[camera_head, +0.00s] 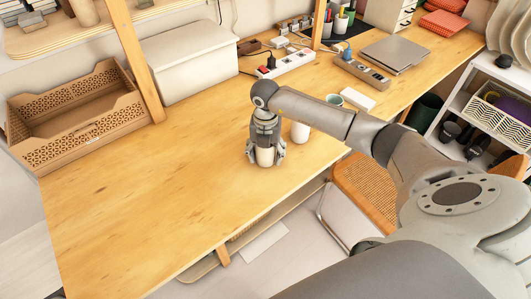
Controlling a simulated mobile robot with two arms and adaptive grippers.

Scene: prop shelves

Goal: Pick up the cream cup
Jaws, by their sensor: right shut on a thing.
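The cream cup (265,157) stands on or just above the wooden desk; I cannot tell which. My right gripper (266,154) points down over it and is shut on it, with a finger on each side. The gripper hides the cup's upper part. My left gripper is not in view.
A white cup (300,132) stands close to the right, partly behind my arm. A green-rimmed cup (335,100) and a small white box (358,98) are farther back. A white storage box (190,62) and a wooden crate (78,137) stand left. The desk (150,215) is clear at front left.

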